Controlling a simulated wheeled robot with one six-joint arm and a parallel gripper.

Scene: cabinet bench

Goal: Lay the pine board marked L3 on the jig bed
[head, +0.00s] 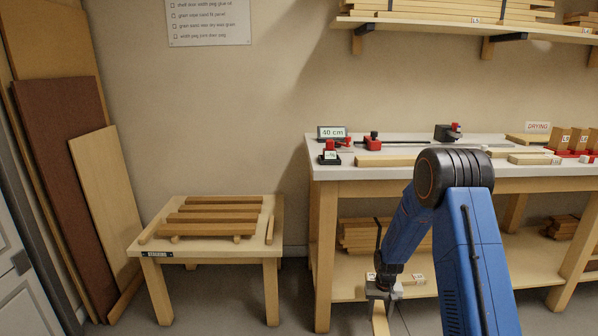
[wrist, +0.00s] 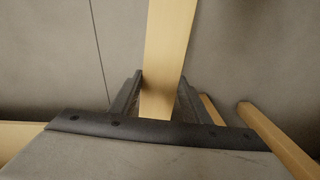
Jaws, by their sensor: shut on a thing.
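My gripper (head: 382,288) is low in front of the workbench, near its lower shelf. It is shut on a pale pine board (head: 380,320). In the wrist view the board (wrist: 166,45) runs between the two fingers of my gripper (wrist: 157,95) and out past the top edge. No L3 mark can be read on it. The white bench top (head: 340,172) carries a rail with red and black stops (head: 372,141) and a 40 cm display (head: 331,132). I cannot tell for certain which part is the jig bed.
A low table (head: 160,246) with several brown strips stands at left. Tall panels (head: 70,150) lean on the wall. A pale board (head: 388,161) lies on the bench's front edge. The floor between table and bench is clear.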

